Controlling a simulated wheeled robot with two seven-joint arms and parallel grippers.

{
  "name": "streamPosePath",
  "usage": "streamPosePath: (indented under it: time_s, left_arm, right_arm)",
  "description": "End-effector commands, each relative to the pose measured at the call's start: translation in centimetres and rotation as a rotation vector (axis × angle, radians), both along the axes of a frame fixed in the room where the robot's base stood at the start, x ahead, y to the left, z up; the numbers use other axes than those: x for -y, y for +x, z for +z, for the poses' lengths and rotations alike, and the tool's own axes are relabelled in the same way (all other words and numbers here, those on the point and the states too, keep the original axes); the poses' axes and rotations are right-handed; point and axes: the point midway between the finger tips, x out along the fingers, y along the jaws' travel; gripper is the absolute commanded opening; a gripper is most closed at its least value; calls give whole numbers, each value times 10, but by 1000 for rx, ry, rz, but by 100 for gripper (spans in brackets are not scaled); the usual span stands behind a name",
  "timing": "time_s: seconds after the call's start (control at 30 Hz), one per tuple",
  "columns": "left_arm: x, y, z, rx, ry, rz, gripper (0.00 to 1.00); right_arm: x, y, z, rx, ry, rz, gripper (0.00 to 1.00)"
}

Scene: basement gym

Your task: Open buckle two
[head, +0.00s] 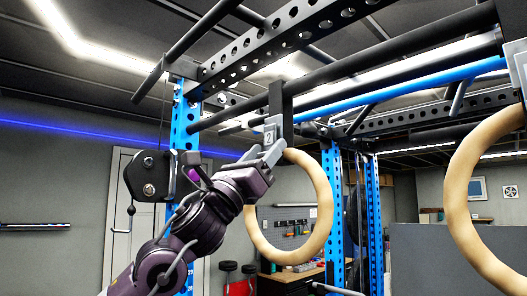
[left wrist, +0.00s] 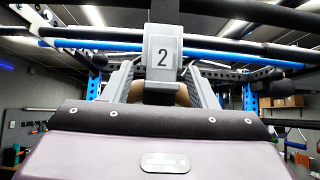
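Buckle two (head: 270,133) is a grey block with a "2" plate, on a dark strap hanging from the rig's bar. A wooden ring (head: 328,205) hangs below it. My left gripper (head: 264,152) reaches up from the lower left, with its fingers at the buckle's lower part. In the left wrist view, the buckle (left wrist: 163,55) faces me upright, and the finger tips stand apart on its left and right sides. The gripper (left wrist: 161,80) looks open; I cannot tell whether a finger touches the buckle. The ring is mostly hidden there. My right gripper is not in view.
A second wooden ring (head: 468,200) hangs at the right. A blue upright (head: 186,125) with a black pulley (head: 148,176) stands left of the buckle. Dark bars and a blue bar (head: 430,82) run overhead. A workbench (head: 290,280) is farther back.

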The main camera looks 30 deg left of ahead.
Motion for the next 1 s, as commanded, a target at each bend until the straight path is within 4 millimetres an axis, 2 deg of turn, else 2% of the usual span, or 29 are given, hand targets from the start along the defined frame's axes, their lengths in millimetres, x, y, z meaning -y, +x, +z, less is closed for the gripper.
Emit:
streamPosePath:
  time_s: [0.03,0.33,0.67,1.0]
  left_arm:
    - [0,0,0,0,0,0,46]
    - [0,0,0,-1,0,0,8]
    - [-2,-3,3,-45,15,2,8]
    - [-6,-18,13,-259,90,1,8]
  right_arm:
    - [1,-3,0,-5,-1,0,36]
    - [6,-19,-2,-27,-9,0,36]
    - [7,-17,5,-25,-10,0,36]
    - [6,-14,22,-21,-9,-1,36]
